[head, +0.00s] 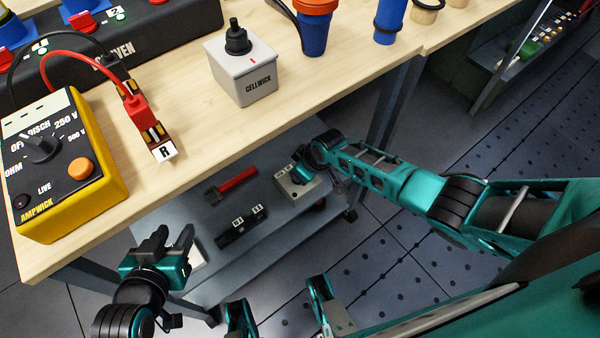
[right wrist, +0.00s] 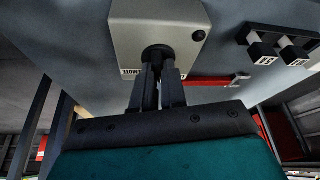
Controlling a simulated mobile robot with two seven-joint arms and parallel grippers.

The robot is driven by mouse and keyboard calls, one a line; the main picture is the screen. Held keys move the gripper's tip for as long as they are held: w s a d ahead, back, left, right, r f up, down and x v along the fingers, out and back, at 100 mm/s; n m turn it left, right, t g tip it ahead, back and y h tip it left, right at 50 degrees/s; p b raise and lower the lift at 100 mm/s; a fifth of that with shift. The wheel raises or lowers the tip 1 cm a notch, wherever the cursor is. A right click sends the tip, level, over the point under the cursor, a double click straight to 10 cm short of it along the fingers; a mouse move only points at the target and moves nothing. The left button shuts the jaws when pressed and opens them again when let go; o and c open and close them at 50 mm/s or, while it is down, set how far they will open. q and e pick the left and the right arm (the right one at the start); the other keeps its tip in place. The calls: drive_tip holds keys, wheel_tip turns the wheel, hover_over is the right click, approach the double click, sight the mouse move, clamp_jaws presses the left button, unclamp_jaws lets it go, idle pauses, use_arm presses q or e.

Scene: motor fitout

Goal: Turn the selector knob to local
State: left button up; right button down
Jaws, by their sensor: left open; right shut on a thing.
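The grey selector box (head: 290,190) sits on the lower shelf under the workbench, partly covered by my right gripper (head: 303,172) in the head view. In the right wrist view, the box (right wrist: 180,18) shows a small black dot at one corner and a label partly reading "MOTE" beside the dark selector knob (right wrist: 158,52). My right gripper (right wrist: 160,85) is shut on the knob, and its fingers hide most of it, so I cannot tell its exact pointing. My left gripper (head: 170,240) is open and empty, in front of the bench.
On the shelf lie a red-handled tool (head: 235,181) and a black switch block (head: 242,226). The bench top holds a yellow meter (head: 95,200), a red-clipped part marked R (head: 150,125) and the CELLWICK box (head: 240,75). A bench leg (head: 393,105) stands behind the right arm.

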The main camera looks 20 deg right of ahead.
drive_tip(key=n+b, duration=0.1)
drive_tip(key=n, duration=0.1)
drive_tip(key=n+g+y+b, duration=0.1)
drive_tip(key=n+b, duration=0.1)
drive_tip(key=shift+w+d+f+n, duration=0.1)
drive_tip(key=shift+w+n, duration=0.05)
drive_tip(key=shift+n, duration=0.15)
drive_tip(key=shift+n+g+b, duration=0.4)
drive_tip(key=shift+n+b, duration=0.1)
drive_tip(key=c, duration=1.2)
unclamp_jaws()
drive_tip(key=shift+r, duration=0.2)
drive_tip(key=p+v, duration=0.3)
drive_tip(key=v, duration=0.4)
drive_tip(key=shift+d+r, duration=0.15)
